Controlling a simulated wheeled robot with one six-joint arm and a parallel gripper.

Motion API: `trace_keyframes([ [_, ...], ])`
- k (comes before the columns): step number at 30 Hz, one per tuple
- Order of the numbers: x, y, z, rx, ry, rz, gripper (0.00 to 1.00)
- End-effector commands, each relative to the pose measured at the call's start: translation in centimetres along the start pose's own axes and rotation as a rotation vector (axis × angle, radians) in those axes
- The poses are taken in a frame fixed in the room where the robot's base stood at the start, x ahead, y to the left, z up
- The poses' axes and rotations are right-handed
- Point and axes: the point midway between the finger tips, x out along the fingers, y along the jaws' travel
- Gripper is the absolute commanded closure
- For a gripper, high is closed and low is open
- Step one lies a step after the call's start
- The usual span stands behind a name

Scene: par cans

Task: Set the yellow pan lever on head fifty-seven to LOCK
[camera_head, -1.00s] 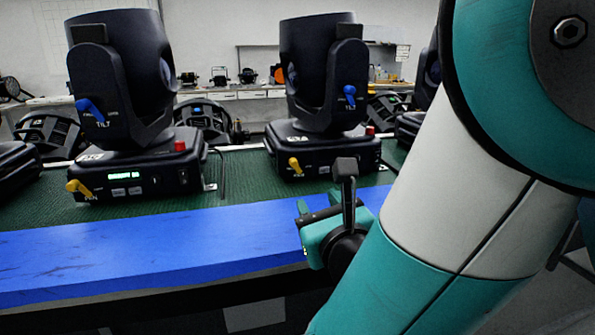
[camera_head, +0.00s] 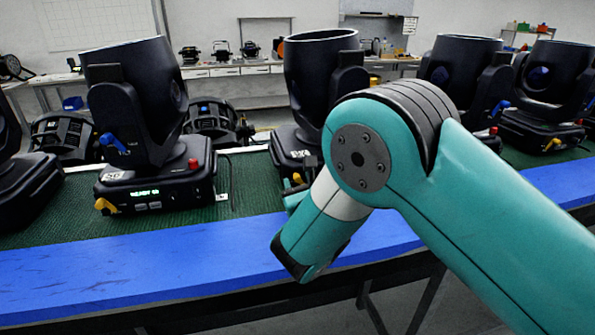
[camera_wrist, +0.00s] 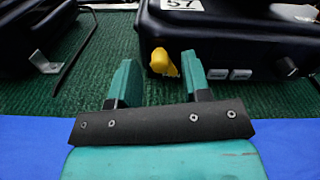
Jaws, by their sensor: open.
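Head fifty-seven (camera_wrist: 225,40) is a black moving head with a white label reading 57 at the top of the wrist view. It appears to be the middle head (camera_head: 318,80) in the head view, partly behind my arm. Its yellow pan lever (camera_wrist: 163,62) sticks out at the front left corner of its base; a bit of it shows in the head view (camera_head: 298,179). My gripper (camera_wrist: 160,72) is open and empty. In the wrist view, the lever appears between the fingertips, nearer the right one, and just beyond them. I see no contact. The lever's LOCK marking is not readable.
Another head (camera_head: 150,110) with its own yellow lever (camera_head: 106,206) stands to the left, and more heads stand to the right. They sit on green matting (camera_head: 240,185) behind a blue table edge (camera_head: 130,265). A metal bracket (camera_wrist: 45,62) lies left of my gripper.

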Motion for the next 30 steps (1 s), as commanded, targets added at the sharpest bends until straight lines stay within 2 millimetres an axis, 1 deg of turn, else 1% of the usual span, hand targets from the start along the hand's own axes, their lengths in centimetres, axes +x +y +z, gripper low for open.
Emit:
trace_keyframes([
  [1,0.5,-0.11,0.14,0.001,0.0,-0.001,0.56],
  [4,1.05,-0.06,0.05,0.0,0.0,0.0,0.56],
  [13,1.23,0.0,-0.03,-0.001,0.0,0.001,0.56],
  [14,1.22,0.0,-0.03,-0.001,0.0,0.001,0.63],
  [15,1.22,0.0,-0.03,-0.001,0.0,0.001,0.72],
  [17,1.21,0.0,-0.02,-0.001,0.0,0.001,0.86],
  [18,1.21,0.0,-0.02,0.0,0.0,0.001,0.95],
  [19,1.21,0.0,-0.02,0.0,0.0,0.001,1.0],
  [21,1.31,0.42,0.08,0.0,-0.001,0.002,1.0],
  [30,1.2,-0.02,0.01,0.043,-0.001,0.003,1.0],
])
